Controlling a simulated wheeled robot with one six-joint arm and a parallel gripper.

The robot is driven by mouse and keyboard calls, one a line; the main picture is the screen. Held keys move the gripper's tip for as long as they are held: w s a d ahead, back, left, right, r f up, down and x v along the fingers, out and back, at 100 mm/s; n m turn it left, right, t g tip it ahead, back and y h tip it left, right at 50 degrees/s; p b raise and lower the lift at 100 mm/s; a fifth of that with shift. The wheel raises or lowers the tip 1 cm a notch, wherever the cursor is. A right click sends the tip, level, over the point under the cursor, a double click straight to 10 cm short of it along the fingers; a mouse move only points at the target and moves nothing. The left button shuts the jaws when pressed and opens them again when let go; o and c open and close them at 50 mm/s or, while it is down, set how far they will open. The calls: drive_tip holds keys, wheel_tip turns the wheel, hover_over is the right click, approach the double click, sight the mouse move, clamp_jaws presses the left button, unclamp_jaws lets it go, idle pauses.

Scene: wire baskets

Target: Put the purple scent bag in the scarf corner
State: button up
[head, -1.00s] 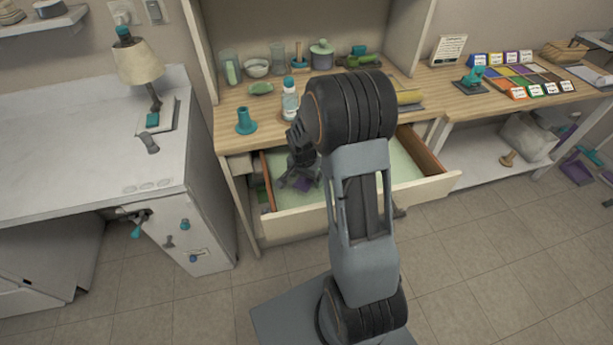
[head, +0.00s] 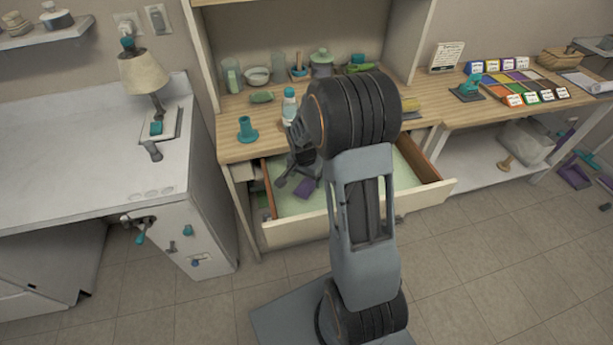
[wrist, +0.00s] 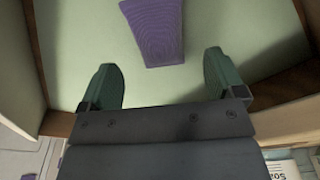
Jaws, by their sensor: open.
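The purple scent bag (head: 305,187) lies on the pale green bottom of the open drawer (head: 300,232), in its left part. In the wrist view the purple bag (wrist: 155,30) lies flat ahead of the fingertips, roughly between their lines and apart from both. My gripper (head: 290,182) is low over the drawer, just left of the bag in the head view. Its fingers are spread and empty, as the wrist view also shows (wrist: 162,82). My arm hides the middle of the drawer. I cannot make out a scarf or which corner is the scarf corner.
A white bottle (head: 289,104) and a teal funnel-shaped thing (head: 246,130) stand on the wooden desk top above the drawer. The drawer's wooden side walls bound the space around my gripper. A white counter (head: 90,160) stands to the left.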

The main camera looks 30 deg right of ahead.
drive_tip(key=shift+r+p, duration=1.55)
drive_tip(key=shift+r, duration=0.85)
wheel_tip(320, 180, up, 14)
drive_tip(key=s+a, duration=0.1)
drive_tip(key=shift+a+f, duration=0.15)
drive_tip(key=shift+a, duration=0.05)
drive_tip(key=s+a+r+n+t, duration=0.1)
drive_tip(key=s+a+n, duration=0.3)
drive_tip(key=s, duration=0.3)
drive_tip(key=s+a+r+n+t+y+p, duration=0.1)
drive_tip(key=s+a+r+n, duration=0.1)
drive_tip(key=s+a+n, duration=0.2)
drive_tip(key=s+n, duration=0.3)
drive_tip(key=s, duration=0.1)
drive_tip(key=shift+r+t, duration=0.2)
drive_tip(key=shift+t, duration=0.2)
